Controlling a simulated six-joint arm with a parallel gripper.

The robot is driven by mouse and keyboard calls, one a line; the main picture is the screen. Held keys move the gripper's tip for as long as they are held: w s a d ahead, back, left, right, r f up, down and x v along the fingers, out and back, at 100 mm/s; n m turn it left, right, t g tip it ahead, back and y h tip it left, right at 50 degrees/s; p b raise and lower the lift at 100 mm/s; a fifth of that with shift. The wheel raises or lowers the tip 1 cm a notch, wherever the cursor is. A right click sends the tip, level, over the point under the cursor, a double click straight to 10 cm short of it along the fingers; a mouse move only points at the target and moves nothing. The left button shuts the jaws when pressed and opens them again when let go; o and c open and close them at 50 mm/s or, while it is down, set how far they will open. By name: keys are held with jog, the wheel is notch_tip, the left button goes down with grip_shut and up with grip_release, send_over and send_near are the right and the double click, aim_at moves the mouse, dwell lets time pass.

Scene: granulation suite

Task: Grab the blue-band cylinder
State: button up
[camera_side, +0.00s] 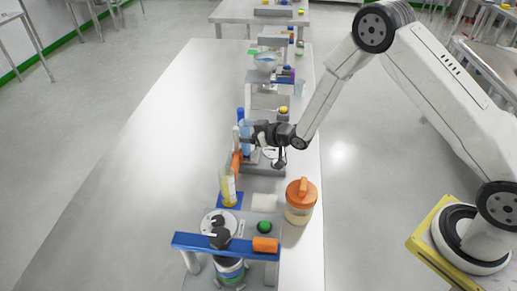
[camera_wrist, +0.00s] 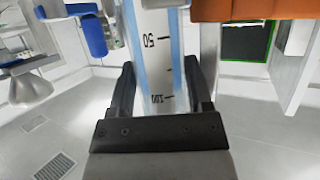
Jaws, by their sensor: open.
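The blue-band cylinder (camera_wrist: 156,45) is a clear graduated tube with blue stripes and marks reading 50 and 100, which appear upside down in the wrist view. It stands between the two dark fingers of my gripper (camera_wrist: 160,66), one finger on each side. The fingers are open, with narrow gaps beside the tube; I cannot tell whether either touches it. In the side view my gripper (camera_side: 254,134) is at the light-blue cylinder (camera_side: 245,140) on the bench, partly covering it.
A yellow cylinder (camera_side: 229,186) stands nearer the camera, with an orange item (camera_side: 236,160) between. An orange-lidded jar (camera_side: 300,204) is at the bench's right edge. A blue-barred stand (camera_side: 220,244) is in front. The left side of the white bench (camera_side: 130,190) is clear.

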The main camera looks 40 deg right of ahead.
grip_shut()
jog(key=shift+r, duration=0.15)
notch_tip(320, 180, up, 18)
dwell(1.0)
dwell(0.5)
